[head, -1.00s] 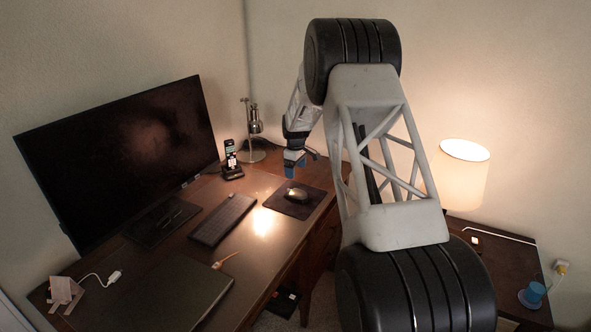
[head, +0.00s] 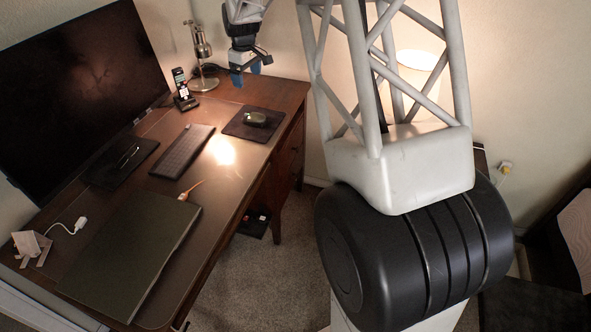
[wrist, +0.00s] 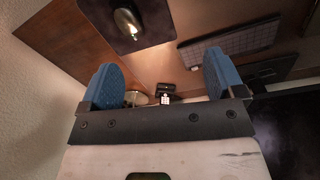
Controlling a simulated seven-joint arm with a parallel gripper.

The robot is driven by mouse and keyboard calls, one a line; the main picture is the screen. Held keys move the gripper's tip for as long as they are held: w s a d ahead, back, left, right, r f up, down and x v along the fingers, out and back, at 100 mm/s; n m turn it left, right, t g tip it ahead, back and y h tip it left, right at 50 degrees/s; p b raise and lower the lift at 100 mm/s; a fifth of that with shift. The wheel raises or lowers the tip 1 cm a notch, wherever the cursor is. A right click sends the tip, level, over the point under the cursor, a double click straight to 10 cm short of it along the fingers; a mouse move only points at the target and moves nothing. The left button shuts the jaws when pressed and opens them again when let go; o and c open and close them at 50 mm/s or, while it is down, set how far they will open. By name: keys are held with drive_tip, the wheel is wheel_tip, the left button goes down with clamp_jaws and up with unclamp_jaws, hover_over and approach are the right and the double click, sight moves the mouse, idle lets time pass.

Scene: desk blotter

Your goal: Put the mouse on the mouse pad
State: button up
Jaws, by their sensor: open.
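The mouse (head: 255,119) is small and dark and rests on the dark mouse pad (head: 232,130) at the right end of the desk. In the wrist view the mouse (wrist: 127,23) also lies on the pad (wrist: 98,13), near the top edge, with a bright reflection beside it. My gripper (head: 244,76) is above the back of the desk, apart from the mouse. Its blue fingers (wrist: 160,75) are spread wide in the wrist view, with nothing between them.
A keyboard (head: 182,150), a closed dark laptop (head: 130,250) and a monitor (head: 75,90) occupy the desk. A cordless phone (head: 182,88) and a metal lamp (head: 201,50) stand at the back. Bare wood (head: 285,95) lies right of the pad.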

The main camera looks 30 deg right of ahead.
drive_tip(key=s+a+r+m, duration=0.15)
drive_tip(key=s+r, duration=0.25)
drive_tip(key=s, duration=0.4)
drive_tip(key=s+a+r+m+t, duration=0.15)
drive_tip(key=s+r, duration=0.25)
drive_tip(key=s, duration=0.5)
drive_tip(key=s+a+r+g, duration=0.1)
drive_tip(key=s+a+r, duration=0.25)
drive_tip(key=s, duration=0.45)
drive_tip(key=s+a+f+m, duration=0.1)
drive_tip(key=s+m, duration=0.1)
drive_tip(key=s, duration=1.2)
drive_tip(key=s+a+f+m+t, duration=0.1)
drive_tip(key=s+f+m, duration=0.1)
drive_tip(key=s, duration=1.2)
drive_tip(key=shift+s+a, duration=0.15)
